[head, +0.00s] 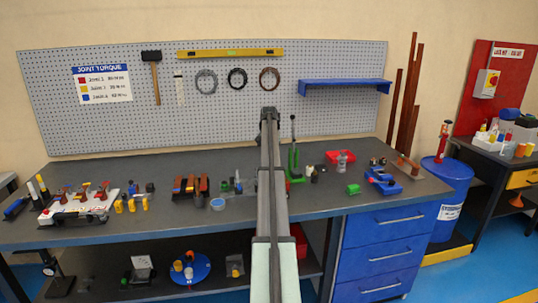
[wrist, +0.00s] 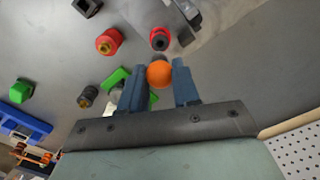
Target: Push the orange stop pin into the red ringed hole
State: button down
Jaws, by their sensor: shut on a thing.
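The orange stop pin (wrist: 159,73) shows as a round orange head between the two blue fingers of my gripper (wrist: 158,86) in the wrist view. The gripper is shut on it. The pin's shank is mostly hidden; a dark grey part shows just beyond the head. The red ringed hole (wrist: 160,39) has a dark centre and lies just above the pin in the wrist view, apart from the orange head. In the head view my arm hides the pin and the hole, and I cannot make out the fingertips.
A red part with a brownish centre (wrist: 109,41), a green piece (wrist: 116,79) and a black knurled part (wrist: 88,97) lie close left of the fingers. A green lever (head: 293,150) stands right of my arm. The bench (head: 330,193) has bare room in front.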

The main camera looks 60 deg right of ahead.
jog(key=shift+f, duration=1.3)
jog(key=shift+f, duration=1.8)
dwell(0.7)
jog(key=c, duration=0.7)
grip_release()
jog(key=shift+c, duration=0.2)
notch_tip(320, 180, up, 14)
jog(key=shift+f, duration=0.1)
